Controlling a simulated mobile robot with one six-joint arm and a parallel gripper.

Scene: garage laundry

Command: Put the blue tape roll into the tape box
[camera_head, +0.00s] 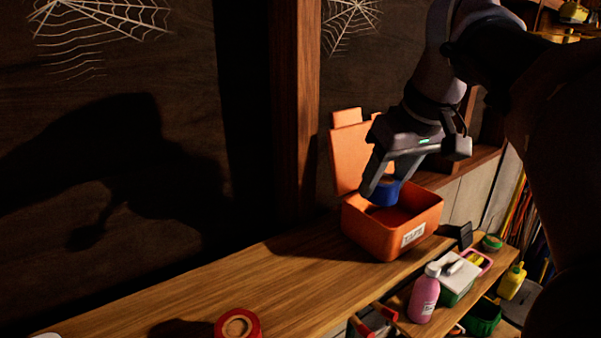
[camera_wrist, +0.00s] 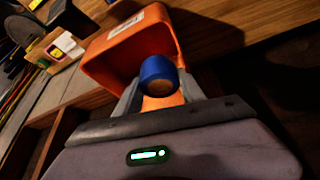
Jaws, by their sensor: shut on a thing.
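The blue tape roll (camera_head: 385,192) is held in my gripper (camera_head: 378,188), over the opening of the orange tape box (camera_head: 375,235). The box has a white label reading TAPE, and its lid stands open at the back. In the wrist view the blue roll (camera_wrist: 157,72) sits between my fingers (camera_wrist: 155,92), in front of the orange box (camera_wrist: 105,70). The inside floor of the box is mostly hidden. I cannot tell whether the roll's lower edge is below the rim.
The box stands on a wooden shelf (camera_head: 270,280). A red tape roll (camera_head: 238,325) lies at the shelf's near end. A pink bottle (camera_head: 424,293) and several small items stand to the lower right. A wooden post (camera_head: 295,100) rises behind.

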